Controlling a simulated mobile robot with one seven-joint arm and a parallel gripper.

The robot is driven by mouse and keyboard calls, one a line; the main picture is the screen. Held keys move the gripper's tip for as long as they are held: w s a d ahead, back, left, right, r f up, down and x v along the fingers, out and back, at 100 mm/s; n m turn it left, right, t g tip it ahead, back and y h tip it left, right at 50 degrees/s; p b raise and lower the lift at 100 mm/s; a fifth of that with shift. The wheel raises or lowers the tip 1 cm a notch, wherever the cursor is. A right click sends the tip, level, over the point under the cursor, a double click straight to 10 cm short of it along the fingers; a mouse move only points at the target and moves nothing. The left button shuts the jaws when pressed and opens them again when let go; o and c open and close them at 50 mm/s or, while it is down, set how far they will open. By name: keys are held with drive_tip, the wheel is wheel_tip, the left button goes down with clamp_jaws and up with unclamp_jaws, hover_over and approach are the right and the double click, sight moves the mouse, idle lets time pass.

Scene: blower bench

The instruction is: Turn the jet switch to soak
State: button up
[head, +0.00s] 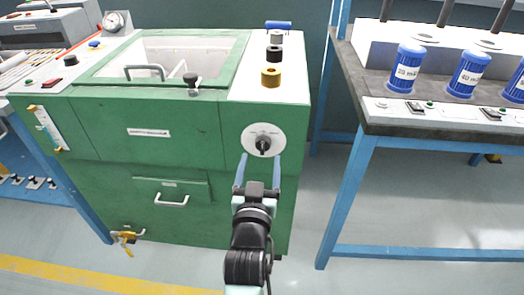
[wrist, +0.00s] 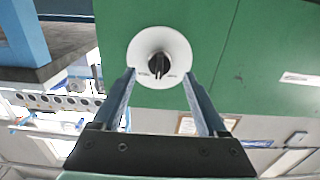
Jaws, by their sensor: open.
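The switch is a black knob (head: 263,144) on a round white dial plate (head: 252,132), set in the green front of the machine near its right edge. In the wrist view the knob (wrist: 159,65) sits at the centre of the plate (wrist: 160,36), its grip bar roughly upright. Small dark marks flank it, too small to read. My gripper (head: 260,157) is open and empty, its blue fingers pointing at the dial. In the wrist view the fingertips lie to either side of the knob, apart from it. I cannot tell the exact gap in depth.
The green machine (head: 110,115) has an open top tank and a drawer handle (head: 172,200) below left of the dial. A blue-legged bench (head: 362,170) with blue canisters (head: 406,68) stands at right. The floor between is clear.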

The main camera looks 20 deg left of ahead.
sight(262, 150)
drive_tip(key=shift+b+x, duration=0.4)
drive_tip(key=shift+x, duration=1.8)
clamp_jaws()
